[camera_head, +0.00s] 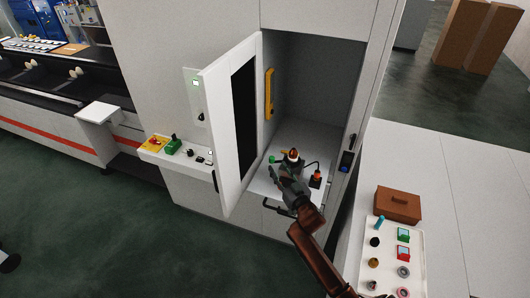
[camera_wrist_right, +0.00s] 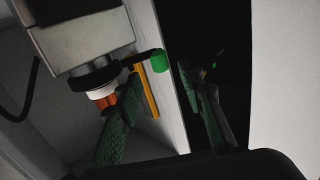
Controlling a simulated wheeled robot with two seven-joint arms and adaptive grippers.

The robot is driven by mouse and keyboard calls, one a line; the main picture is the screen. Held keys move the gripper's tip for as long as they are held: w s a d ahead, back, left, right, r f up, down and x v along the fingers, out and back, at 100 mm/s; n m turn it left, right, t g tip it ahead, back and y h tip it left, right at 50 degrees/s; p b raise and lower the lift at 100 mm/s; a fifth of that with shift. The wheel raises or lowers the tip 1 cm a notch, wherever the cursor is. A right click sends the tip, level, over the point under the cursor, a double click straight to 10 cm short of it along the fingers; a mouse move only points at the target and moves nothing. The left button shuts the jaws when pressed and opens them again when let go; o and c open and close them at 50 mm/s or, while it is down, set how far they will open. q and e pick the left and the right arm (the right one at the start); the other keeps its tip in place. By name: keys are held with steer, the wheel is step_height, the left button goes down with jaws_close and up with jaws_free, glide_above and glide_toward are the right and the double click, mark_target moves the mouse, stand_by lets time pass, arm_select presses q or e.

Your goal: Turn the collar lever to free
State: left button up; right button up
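The collar lever is a short black arm with a green knob, (camera_wrist_right: 159,61) in the right wrist view; the knob also shows in the head view (camera_head: 272,159). It sticks out from a black collar (camera_wrist_right: 92,77) beside a white ring and an orange tip (camera_wrist_right: 104,100). My right gripper (camera_wrist_right: 160,85) is open, its two dark green fingers apart. The green knob appears between the fingertips in the picture; I cannot tell whether either finger touches it. In the head view, my right gripper (camera_head: 280,172) reaches into the cabinet and partly hides the collar. My left gripper is not in view.
The white cabinet door (camera_head: 221,135) stands open left of my right arm. A yellow bar (camera_head: 268,94) is on the inner wall. A red block (camera_head: 316,180) with a black cable sits right of the collar. A brown box (camera_head: 398,205) and a white tray (camera_head: 383,287) are at right.

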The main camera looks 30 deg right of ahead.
mark_target(273, 160)
steer(key=w, duration=0.6)
steer(key=shift+d+r+p, duration=0.1)
steer(key=shift+d+p, duration=0.2)
steer(key=shift+p, duration=0.05)
steer(key=shift+w, duration=0.6)
steer(key=c, duration=0.8)
jaws_close()
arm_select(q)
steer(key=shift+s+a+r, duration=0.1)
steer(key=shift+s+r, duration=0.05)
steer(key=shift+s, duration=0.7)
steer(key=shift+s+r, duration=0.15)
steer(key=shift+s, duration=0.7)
